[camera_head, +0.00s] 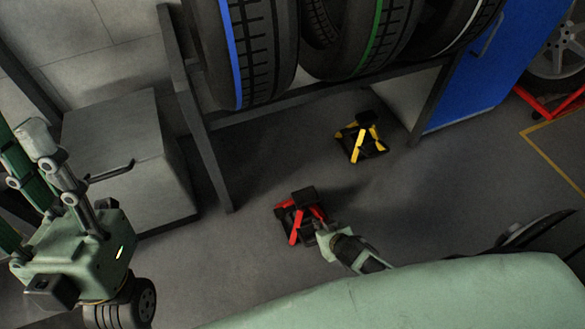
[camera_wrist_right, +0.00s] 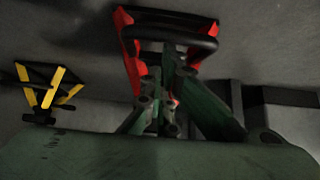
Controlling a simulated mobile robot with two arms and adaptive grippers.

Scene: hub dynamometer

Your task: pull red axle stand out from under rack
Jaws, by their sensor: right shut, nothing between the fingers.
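The red axle stand (camera_head: 294,228) is on the grey floor in front of the rack, clear of its lower rail in the head view. It has red legs and a black top. My right gripper (camera_head: 322,230) is at its right side, very near or touching. In the right wrist view the red stand (camera_wrist_right: 129,48) is just beyond the fingertips (camera_wrist_right: 170,104). The fingers are closed together with nothing between them. Contact with the stand cannot be told. The tyre rack (camera_head: 330,92) stands behind.
A yellow axle stand (camera_head: 352,140) is farther back near the rack and also shows in the right wrist view (camera_wrist_right: 61,84). A rack leg (camera_head: 209,155) stands left of the red stand. A grey cabinet (camera_head: 125,160) is at left, a blue cabinet (camera_head: 490,75) at right.

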